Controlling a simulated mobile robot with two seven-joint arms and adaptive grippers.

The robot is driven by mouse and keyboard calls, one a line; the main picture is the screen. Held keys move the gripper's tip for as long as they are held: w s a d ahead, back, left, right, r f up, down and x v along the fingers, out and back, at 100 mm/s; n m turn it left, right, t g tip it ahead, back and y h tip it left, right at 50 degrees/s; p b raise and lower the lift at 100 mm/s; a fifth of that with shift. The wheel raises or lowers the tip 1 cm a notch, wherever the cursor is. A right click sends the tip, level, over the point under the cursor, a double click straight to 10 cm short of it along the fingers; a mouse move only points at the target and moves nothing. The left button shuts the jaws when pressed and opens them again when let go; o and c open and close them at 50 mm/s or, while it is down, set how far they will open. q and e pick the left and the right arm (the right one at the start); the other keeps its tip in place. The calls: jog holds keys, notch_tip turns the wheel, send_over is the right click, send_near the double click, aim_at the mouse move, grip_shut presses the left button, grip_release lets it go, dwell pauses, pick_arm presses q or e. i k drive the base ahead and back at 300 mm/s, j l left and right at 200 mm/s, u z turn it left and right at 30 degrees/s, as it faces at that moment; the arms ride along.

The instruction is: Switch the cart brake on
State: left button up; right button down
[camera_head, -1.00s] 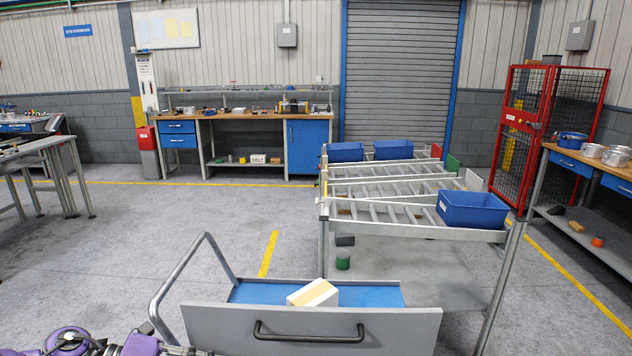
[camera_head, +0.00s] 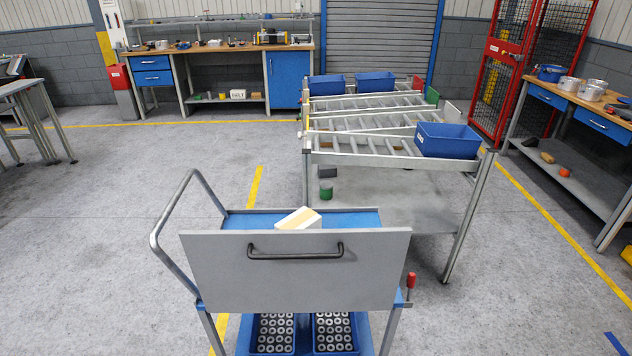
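The cart (camera_head: 222,270) stands in front of me, with a grey upright panel, a black handle (camera_head: 295,250) on that panel and a bent grey push bar (camera_head: 160,225) at its left. A lever with a red grip (camera_head: 411,280) sticks up at the cart's right edge; it may be the brake, and I cannot tell its setting. A white and tan box (camera_head: 298,219) lies on the blue top shelf behind the panel. Blue bins (camera_head: 303,322) with several ring-shaped parts stand on the lower shelf. Neither of my grippers is in view.
A roller rack (camera_head: 400,160) with blue bins (camera_head: 448,141) stands just behind the cart at the right. A workbench (camera_head: 560,91) stands at the far right, near a red cage (camera_head: 500,50). Floor is free left of the cart.

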aim_at(412, 275)
jog(key=k+j+u, duration=0.1)
jog(key=k, duration=1.35)
jog(key=i+l+u, duration=0.2)
jog(key=l, duration=0.15)
jog(key=i+l+u, duration=0.2)
jog(key=l, duration=0.15)
jog(key=i+l+u, duration=0.25)
jog(key=l, duration=0.15)
jog(key=l+u, duration=0.2)
jog(key=l, duration=0.2)
jog(key=i+l+u, duration=0.2)
jog(key=l, duration=0.25)
